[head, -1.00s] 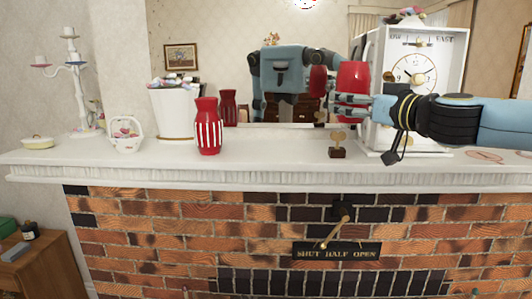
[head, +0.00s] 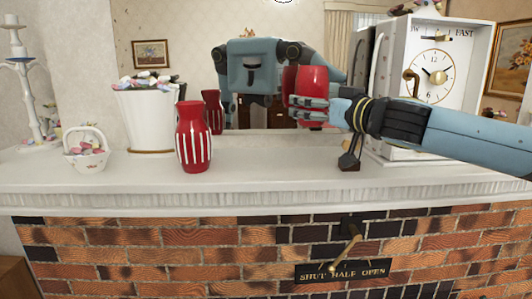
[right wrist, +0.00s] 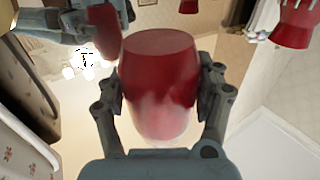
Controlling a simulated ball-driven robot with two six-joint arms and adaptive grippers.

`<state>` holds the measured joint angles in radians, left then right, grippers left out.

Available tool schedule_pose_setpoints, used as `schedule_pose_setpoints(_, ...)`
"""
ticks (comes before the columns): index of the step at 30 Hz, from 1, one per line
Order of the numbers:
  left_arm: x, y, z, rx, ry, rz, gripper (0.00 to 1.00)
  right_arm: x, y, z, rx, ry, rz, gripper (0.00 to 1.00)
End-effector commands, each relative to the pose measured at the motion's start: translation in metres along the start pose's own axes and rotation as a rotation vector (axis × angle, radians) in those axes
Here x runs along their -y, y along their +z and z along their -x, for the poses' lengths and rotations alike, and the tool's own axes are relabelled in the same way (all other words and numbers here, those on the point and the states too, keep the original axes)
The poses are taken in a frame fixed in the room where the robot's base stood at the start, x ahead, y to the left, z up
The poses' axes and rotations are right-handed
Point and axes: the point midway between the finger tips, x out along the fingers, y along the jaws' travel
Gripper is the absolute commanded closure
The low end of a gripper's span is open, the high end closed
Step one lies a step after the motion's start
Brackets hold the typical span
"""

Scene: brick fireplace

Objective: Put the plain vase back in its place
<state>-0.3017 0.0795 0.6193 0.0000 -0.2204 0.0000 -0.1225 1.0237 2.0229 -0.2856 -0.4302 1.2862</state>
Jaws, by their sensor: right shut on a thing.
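The plain red vase (head: 308,82) is held above the white mantel shelf (head: 250,172), in front of the mirror. My right gripper (head: 306,108) is shut around its lower half. In the right wrist view the vase (right wrist: 160,75) fills the middle, with a finger of my right gripper (right wrist: 160,98) on each side. A red vase with white stripes (head: 193,140) stands upright on the shelf, left of the held vase and apart from it. Part of the striped vase (right wrist: 293,22) also shows at the top right of the wrist view. My left gripper is out of view.
A white planter (head: 150,120) and a small basket (head: 86,152) stand left of the striped vase. A white clock (head: 433,75) stands behind my right forearm. A small dark-based ornament (head: 349,163) is partly hidden below my wrist. The shelf between striped vase and ornament is clear.

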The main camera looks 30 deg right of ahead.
Motion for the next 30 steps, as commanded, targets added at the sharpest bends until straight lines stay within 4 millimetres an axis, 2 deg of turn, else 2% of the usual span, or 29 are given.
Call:
schedule_pose_setpoints(5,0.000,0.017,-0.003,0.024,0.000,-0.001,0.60,0.026,0.014,-0.011,-0.007,-0.003,-0.016,0.81)
schedule_pose_setpoints(7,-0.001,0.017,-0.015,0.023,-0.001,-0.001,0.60,0.038,0.026,-0.016,-0.009,-0.002,-0.017,0.81)
schedule_pose_setpoints(12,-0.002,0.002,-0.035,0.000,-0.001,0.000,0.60,0.069,0.046,-0.029,-0.007,-0.005,-0.013,0.81)
schedule_pose_setpoints(15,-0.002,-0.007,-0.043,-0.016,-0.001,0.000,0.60,0.081,0.054,-0.034,-0.006,-0.004,-0.008,0.81)
schedule_pose_setpoints(23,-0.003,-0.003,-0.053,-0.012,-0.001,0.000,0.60,0.090,0.064,-0.037,-0.004,-0.004,0.003,0.81)
schedule_pose_setpoints(30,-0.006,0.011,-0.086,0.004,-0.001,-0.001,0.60,0.089,0.096,-0.037,-0.004,-0.004,0.003,0.81)
